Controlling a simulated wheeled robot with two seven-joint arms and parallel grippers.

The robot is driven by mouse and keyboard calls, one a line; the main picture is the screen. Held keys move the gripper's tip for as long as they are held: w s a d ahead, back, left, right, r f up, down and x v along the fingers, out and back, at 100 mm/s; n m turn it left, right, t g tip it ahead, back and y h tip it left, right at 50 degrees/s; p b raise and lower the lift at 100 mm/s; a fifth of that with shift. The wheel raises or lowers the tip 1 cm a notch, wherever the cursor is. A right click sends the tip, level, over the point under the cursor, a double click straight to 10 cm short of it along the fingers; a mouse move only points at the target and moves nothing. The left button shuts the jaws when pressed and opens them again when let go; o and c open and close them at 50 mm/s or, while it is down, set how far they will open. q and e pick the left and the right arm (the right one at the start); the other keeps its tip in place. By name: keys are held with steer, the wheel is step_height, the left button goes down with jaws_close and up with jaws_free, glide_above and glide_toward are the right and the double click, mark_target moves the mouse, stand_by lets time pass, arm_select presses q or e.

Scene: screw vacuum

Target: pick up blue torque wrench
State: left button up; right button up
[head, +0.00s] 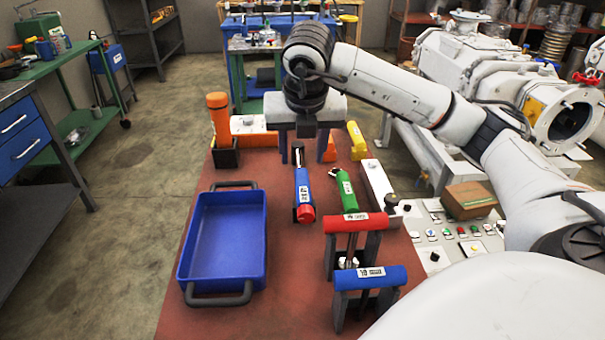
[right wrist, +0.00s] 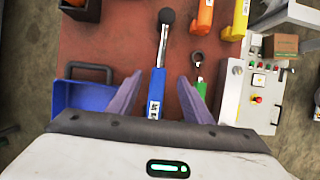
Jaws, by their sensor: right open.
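The blue torque wrench (head: 304,186) lies on the red-brown table top, with a red end cap towards me and a dark shaft and head pointing away. It also shows in the right wrist view (right wrist: 157,92), with a round black head, a metal shaft and a blue handle. My right gripper (head: 303,153) is open and empty over the far part of the wrench. In the right wrist view its two fingers (right wrist: 160,80) stand apart on either side of the blue handle. The wrench's near end is hidden there by the gripper body. My left gripper is not in view.
A blue tray (head: 190,254) stands left of the wrench. A green tool (head: 346,189) lies close on its right. Red-handled (head: 357,222) and blue-handled (head: 370,278) pieces stand on dark supports at front right. A control panel (head: 439,257) and brown box (head: 469,200) are further right.

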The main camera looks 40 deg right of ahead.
mark_target(301, 170)
steer(key=x, duration=0.5)
steer(key=shift+a+f, duration=0.15)
steer(key=shift+f, duration=0.1)
steer(key=shift+r, duration=0.1)
jaws_close()
